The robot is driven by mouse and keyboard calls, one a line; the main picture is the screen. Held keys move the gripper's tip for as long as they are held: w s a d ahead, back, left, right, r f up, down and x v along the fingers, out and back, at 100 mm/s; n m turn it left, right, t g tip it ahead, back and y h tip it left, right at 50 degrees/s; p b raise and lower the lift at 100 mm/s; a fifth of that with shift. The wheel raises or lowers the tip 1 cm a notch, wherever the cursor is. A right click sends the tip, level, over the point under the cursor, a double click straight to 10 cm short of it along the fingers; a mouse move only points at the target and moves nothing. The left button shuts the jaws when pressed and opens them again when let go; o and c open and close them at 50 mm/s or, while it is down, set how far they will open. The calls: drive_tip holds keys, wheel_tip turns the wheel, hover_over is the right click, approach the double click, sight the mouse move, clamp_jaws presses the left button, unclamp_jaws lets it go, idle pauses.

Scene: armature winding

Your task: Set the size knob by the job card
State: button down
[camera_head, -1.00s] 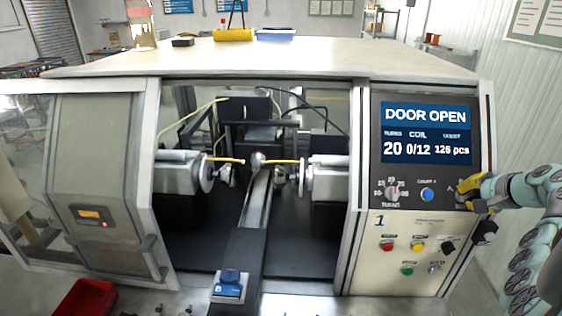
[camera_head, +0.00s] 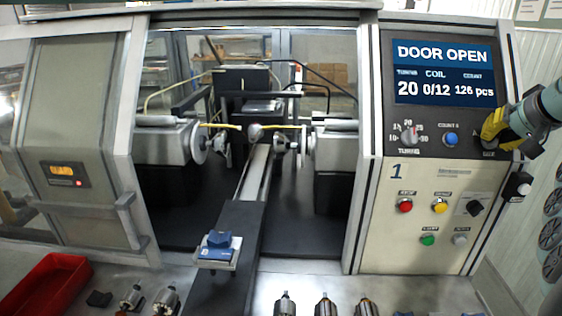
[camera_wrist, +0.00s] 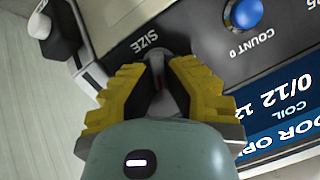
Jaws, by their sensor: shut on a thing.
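My gripper (camera_head: 494,132) has yellow fingers and is at the right end of the dark control panel (camera_head: 381,110). In the wrist view my gripper (camera_wrist: 160,88) is closed around the size knob (camera_wrist: 157,78), just below the printed word SIZE. The fingers hide most of the knob and its scale, so its setting cannot be read. The turns knob (camera_head: 409,136) sits on the left of the panel. The screen (camera_head: 445,73) reads DOOR OPEN, turns 20, coil 0/12, count 126 pcs. I cannot make out a job card.
A blue count button (camera_head: 451,139) lies between the knobs. It also shows in the wrist view (camera_wrist: 246,14). Red (camera_head: 405,205), yellow (camera_head: 439,206) and green (camera_head: 428,239) buttons are below. A red bin (camera_head: 45,285) and several armatures (camera_head: 325,306) are on the front bench.

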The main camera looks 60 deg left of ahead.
drive_tip(key=f+n+b, duration=0.1)
drive_tip(key=n+b, duration=0.1)
drive_tip(key=b, duration=0.2)
drive_tip(key=shift+s+a+f+h, duration=0.1)
drive_tip(key=shift+a+f+h, duration=0.1)
drive_tip(key=shift+h, duration=0.1)
drive_tip(key=n+b, duration=0.1)
drive_tip(key=b, duration=0.1)
drive_tip(key=n+b, duration=0.1)
drive_tip(key=shift+r+t+b, duration=0.25)
drive_tip(key=shift+t+b, duration=0.05)
drive_tip(key=shift+b, duration=0.1)
drive_tip(key=shift+r, duration=0.1)
drive_tip(key=shift+d, duration=0.1)
drive_tip(key=c, duration=1)
unclamp_jaws()
drive_tip(key=shift+r, duration=0.1)
drive_tip(key=shift+r, duration=0.15)
drive_tip(key=shift+d+r, duration=0.15)
drive_tip(key=shift+d, duration=0.05)
drive_tip(key=v, duration=1.1)
drive_tip(key=shift+s+a+r, duration=0.1)
drive_tip(key=shift+s+r, duration=0.1)
drive_tip(key=shift+s, duration=0.1)
